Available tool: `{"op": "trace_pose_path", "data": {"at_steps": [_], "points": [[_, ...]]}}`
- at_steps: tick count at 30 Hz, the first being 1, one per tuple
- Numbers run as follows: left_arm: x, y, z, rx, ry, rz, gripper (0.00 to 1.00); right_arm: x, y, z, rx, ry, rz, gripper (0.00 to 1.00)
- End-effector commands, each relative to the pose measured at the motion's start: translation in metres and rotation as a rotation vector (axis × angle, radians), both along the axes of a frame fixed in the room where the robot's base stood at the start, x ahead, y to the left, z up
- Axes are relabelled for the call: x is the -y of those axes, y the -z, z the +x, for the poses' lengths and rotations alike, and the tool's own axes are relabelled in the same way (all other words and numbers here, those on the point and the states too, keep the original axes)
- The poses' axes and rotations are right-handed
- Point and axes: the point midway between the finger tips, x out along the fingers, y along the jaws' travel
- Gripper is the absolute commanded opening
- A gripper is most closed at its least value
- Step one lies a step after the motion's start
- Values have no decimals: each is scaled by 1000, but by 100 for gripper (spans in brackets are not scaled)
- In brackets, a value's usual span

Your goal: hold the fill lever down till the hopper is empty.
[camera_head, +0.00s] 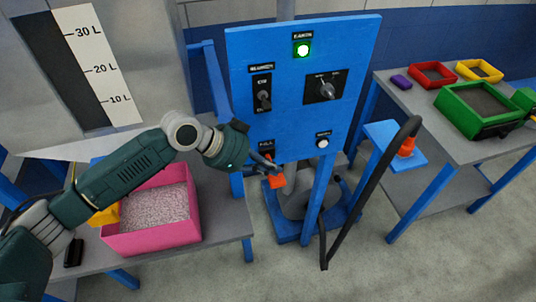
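The blue control panel (290,120) stands in the middle of the head view. Its fill lever has an orange-red grip (277,181) below a small label at the lower left of the panel. My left gripper (265,165) is at this lever, with its fingertips close above the grip. Whether they touch it, and how far apart they are, is too small to tell. The grey hopper (150,60) at the left has a dark window strip (55,65) beside a scale marked 30, 20 and 10 L. I cannot make out a fill level. My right gripper is not in view.
A pink bin (150,238) of pale granules stands on a grey table below my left arm. Colored bins stand on the right table (410,95). A black hose hangs between.

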Motion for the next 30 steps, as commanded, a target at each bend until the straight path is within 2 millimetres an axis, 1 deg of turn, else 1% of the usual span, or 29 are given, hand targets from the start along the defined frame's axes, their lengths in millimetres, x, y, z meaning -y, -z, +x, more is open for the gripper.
{"op": "trace_pose_path", "data": {"at_steps": [4,13,17,19,22,24,30], "points": [[0,6,0,0,0,1,0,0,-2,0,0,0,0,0],[0,7,0,3,1,1,0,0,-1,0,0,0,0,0],[0,15,0,59,1,20,0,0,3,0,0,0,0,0],[0,23,0,101,2,34,0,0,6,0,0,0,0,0],[0,37,-3,102,0,35,0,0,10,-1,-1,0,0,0],[1,39,-3,103,1,34,0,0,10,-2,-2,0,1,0],[0,38,-3,104,1,36,0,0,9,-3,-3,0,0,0]]}}
